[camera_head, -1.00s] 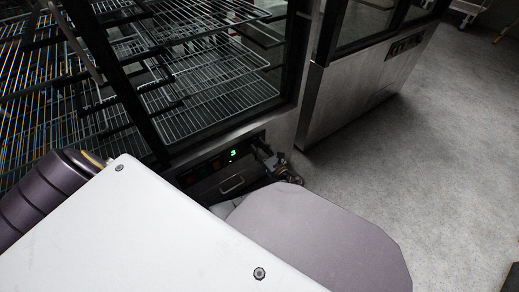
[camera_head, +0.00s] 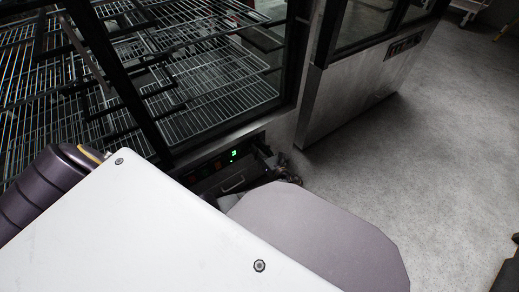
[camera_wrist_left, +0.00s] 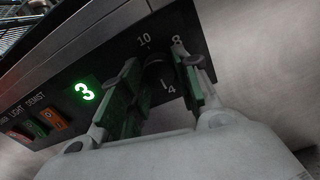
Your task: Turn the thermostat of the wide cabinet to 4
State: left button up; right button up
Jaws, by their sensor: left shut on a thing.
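The glass cabinet (camera_head: 285,120) with wire shelves has a control panel low on its front. Its green display (camera_head: 234,153) reads 3, also in the left wrist view (camera_wrist_left: 85,91). The thermostat knob (camera_wrist_left: 154,76) is dark and partly hidden by my fingers. The dial marks 10, 8 and 4 show around it; I cannot tell exactly where its pointer stands. My left gripper (camera_wrist_left: 160,72) is shut on the knob, one finger on each side. In the head view the gripper (camera_head: 272,164) is small at the panel, mostly behind my arm. My right gripper is not in view.
Lit switches (camera_wrist_left: 38,128) sit left of the display. A second cabinet (camera_head: 345,100) stands to the right, beyond a narrow gap. The grey floor (camera_head: 430,150) at right is clear.

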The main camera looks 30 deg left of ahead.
pick_arm(q)
jog(key=o, duration=1)
jog(key=shift+r, duration=0.15)
jog(key=shift+r, duration=4.85)
jog(key=shift+f, duration=0.1)
